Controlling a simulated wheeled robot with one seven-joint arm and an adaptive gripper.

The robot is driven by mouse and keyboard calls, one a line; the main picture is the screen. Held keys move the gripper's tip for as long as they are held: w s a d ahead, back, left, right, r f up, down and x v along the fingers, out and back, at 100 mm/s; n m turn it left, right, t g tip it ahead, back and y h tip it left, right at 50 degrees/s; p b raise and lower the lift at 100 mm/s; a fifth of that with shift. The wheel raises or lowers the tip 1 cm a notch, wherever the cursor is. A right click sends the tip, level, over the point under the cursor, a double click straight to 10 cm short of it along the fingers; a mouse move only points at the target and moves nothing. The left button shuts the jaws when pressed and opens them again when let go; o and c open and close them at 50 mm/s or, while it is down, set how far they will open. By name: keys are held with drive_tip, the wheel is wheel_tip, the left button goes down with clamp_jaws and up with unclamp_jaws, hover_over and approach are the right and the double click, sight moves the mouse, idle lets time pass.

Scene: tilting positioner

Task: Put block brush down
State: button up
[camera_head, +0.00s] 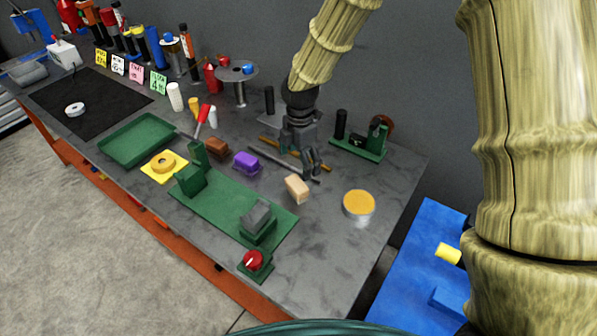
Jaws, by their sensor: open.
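A small beige block (297,188), which looks like the block brush, sits on the grey table (310,240), right of the green positioner base. Its bristles are too small to make out. My gripper (303,164) is open, above and behind the beige block in the picture. Nothing shows between its fingers, and it looks apart from the block.
A purple block (247,162) and a brown block (215,147) lie to the left. The green positioner (220,210) stands in front, with a red button (253,261). A round yellow-topped tin (359,205) stands right. Thin rods (280,153) lie by my gripper.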

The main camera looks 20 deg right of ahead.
drive_tip(key=shift+r, duration=0.9)
